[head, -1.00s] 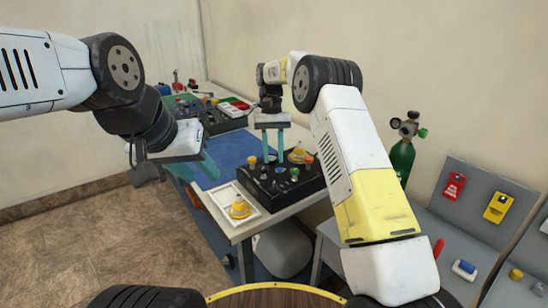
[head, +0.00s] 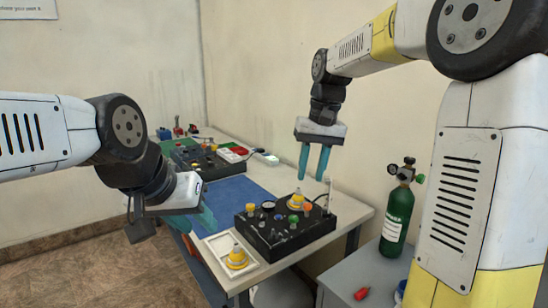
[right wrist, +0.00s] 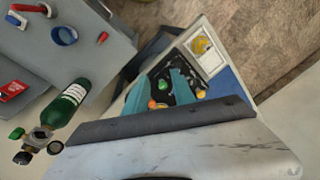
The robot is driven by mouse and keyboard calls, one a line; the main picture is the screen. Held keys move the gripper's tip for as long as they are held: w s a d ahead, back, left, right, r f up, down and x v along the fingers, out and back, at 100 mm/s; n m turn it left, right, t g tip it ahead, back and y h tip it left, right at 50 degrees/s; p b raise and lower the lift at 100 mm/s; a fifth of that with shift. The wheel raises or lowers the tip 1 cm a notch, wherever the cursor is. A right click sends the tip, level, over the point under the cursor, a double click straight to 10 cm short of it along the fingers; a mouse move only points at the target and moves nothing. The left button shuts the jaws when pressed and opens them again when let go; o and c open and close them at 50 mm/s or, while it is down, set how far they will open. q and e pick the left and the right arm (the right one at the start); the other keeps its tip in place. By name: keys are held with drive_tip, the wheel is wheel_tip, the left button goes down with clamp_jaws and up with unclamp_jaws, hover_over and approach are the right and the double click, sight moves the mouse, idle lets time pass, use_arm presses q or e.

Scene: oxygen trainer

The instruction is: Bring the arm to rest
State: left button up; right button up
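My right gripper (head: 312,176) hangs above the black control box (head: 262,236), its two teal fingers apart with nothing between them. In the right wrist view its fingers (right wrist: 160,80) are also apart, with the box seen between and beyond them. The box carries several coloured knobs and a yellow and white piece (head: 297,199) at its back. My left gripper (head: 200,222) is at the left, in front of the table. Its fingers are seen nearly edge-on, so their gap is unclear.
A white tray (head: 213,270) with a yellow and white piece (head: 237,257) lies at the table's front corner. A blue mat (head: 232,196) is behind it. A green oxygen cylinder (head: 397,218) stands right of the table on a grey surface, near my right arm.

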drive_tip(key=s+d+f+t, duration=0.1)
drive_tip(key=s+d+t, duration=0.1)
drive_tip(key=s, duration=0.7)
drive_tip(key=s+d+f+t, duration=0.1)
drive_tip(key=s+d+t, duration=0.2)
drive_tip(key=s, duration=0.7)
drive_tip(key=shift+m+t+y, duration=0.3)
drive_tip(key=shift+y, duration=0.1)
use_arm(q)
drive_tip(key=shift+o, duration=0.4)
